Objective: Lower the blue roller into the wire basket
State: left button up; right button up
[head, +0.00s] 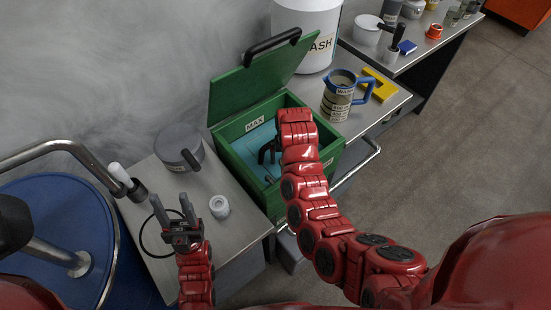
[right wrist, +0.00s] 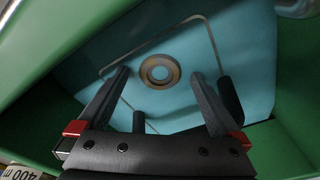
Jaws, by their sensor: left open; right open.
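The open green box (head: 242,157) holds a teal-blue surface (head: 262,138). My right arm reaches down into this box. In the right wrist view my right gripper (right wrist: 160,73) is open and empty, its fingertips either side of a tan ring with a grey centre (right wrist: 147,66). Whether they touch it cannot be told. A thin wire-like outline (right wrist: 213,43) with rounded corners shows around the ring; whether it is the wire basket is unclear. No blue roller can be made out for certain. My left gripper (head: 173,210) is open and empty above the grey side table.
The box's lid (head: 245,85) stands raised behind it. A grey lidded pot (head: 178,148) and a small grey-white cylinder (head: 219,206) are on the left table (head: 232,240). A blue-handled jug (head: 338,98), a yellow item (head: 379,86) and a white bin (head: 305,45) stand beyond the box.

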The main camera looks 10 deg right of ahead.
notch_tip(320, 180, up, 17)
jog(key=s+p, duration=0.2)
jog(key=p, duration=1.2)
jog(key=shift+r, duration=0.15)
jog(key=shift+s+a, duration=0.1)
